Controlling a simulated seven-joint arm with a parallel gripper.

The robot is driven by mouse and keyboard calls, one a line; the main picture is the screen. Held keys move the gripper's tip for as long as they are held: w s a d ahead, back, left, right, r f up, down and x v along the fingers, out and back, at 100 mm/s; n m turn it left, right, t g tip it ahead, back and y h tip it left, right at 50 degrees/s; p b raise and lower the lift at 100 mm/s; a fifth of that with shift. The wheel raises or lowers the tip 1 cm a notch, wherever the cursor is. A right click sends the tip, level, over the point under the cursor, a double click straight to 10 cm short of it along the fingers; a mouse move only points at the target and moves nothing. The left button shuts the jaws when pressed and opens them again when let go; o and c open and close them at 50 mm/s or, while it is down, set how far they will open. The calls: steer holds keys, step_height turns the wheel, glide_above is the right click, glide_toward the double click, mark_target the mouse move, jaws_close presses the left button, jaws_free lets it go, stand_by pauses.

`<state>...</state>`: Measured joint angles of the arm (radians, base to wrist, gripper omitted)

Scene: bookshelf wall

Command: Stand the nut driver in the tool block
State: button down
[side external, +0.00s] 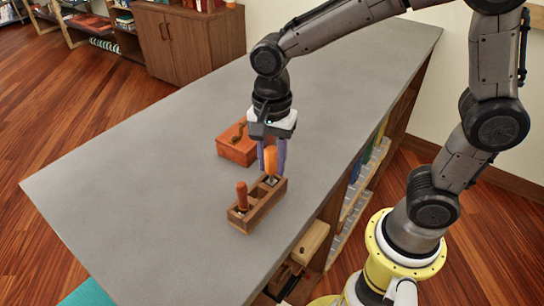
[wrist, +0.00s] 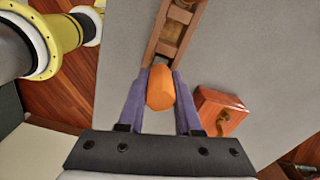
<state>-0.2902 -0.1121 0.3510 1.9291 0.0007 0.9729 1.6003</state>
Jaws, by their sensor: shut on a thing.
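The nut driver (side external: 270,160) has a thick orange handle and stands about upright between the purple fingers of my gripper (side external: 272,169). In the wrist view, the fingers close on both sides of its orange handle (wrist: 160,89). The wooden tool block (side external: 262,213) is on the grey counter directly below. The driver is at the block's far right end, over or in that compartment; its lower tip is hidden, so I cannot tell how deep it sits. The block (wrist: 153,44) also shows at the top of the wrist view. Another orange-handled tool (side external: 242,194) stands in the block's near left end.
An orange-red box (side external: 234,152) with a dark curved piece on top stands behind the block; the wrist view shows this box (wrist: 222,112) at right. The grey counter (side external: 150,170) is clear to the left. Its front edge runs close to the block's right side.

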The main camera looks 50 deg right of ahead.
mark_target(272, 148)
steer(key=shift+f, duration=0.5)
steer(key=shift+c, duration=0.6)
jaws_free()
steer(key=shift+r, duration=0.1)
steer(key=shift+r, duration=3.45)
